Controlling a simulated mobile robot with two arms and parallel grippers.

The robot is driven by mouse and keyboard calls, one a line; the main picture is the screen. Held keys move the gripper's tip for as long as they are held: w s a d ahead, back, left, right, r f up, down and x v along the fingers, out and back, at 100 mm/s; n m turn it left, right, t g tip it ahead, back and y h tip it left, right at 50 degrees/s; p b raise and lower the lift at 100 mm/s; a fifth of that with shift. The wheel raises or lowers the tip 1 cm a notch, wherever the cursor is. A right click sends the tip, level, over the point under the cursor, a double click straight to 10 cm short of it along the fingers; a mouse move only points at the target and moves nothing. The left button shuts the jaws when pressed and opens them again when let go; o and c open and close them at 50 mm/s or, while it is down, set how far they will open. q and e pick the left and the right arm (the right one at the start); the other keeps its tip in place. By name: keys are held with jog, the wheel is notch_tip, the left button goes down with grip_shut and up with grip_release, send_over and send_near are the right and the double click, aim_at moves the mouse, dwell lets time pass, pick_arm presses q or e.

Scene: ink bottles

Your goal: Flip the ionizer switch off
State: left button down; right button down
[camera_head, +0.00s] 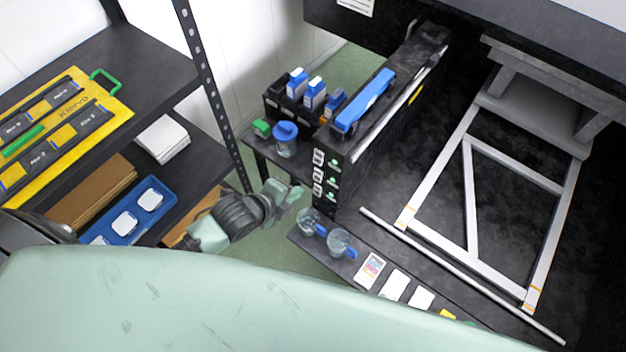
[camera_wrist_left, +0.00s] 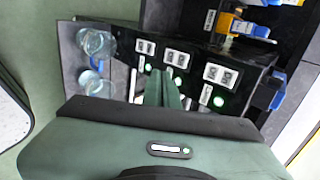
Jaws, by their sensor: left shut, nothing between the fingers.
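A black control panel (camera_head: 325,181) on the end of the dark machine carries three white switches, each with a lit green lamp beside it. In the left wrist view the white switches (camera_wrist_left: 178,58) stand in a row, with a green lamp (camera_wrist_left: 218,101) below the right one. Their labels are too small to read, so I cannot tell which is the ionizer switch. My left gripper (camera_head: 294,192) is shut and empty, just left of the panel. Its fingertips (camera_wrist_left: 162,76) overlap the middle of the panel in the wrist view, hiding part of it; contact is unclear. My right gripper is not in view.
Glass jugs (camera_head: 340,243) stand on the ledge below the panel, near white cards (camera_head: 395,285). A blue-lidded jar (camera_head: 285,140) and ink bottles (camera_head: 314,94) stand behind the gripper. A black shelf (camera_head: 150,60) is at left.

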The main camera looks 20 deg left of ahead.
aim_at(318, 181)
pick_arm(q)
jog(key=shift+w+d+r+p+x, duration=0.1)
jog(key=shift+w+r+p+x, duration=0.1)
jog(key=shift+x, duration=1.35)
jog(key=shift+w+d+r+p+x, duration=0.1)
jog(key=shift+w+r+x, duration=0.1)
jog(key=shift+x, duration=1.35)
jog(key=shift+w+d+r+p+x, duration=0.1)
jog(key=shift+w+r+p+x, duration=0.1)
jog(key=shift+x, duration=1.35)
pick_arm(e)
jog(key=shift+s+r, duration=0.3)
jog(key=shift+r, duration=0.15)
pick_arm(q)
jog(key=shift+s+a, duration=0.1)
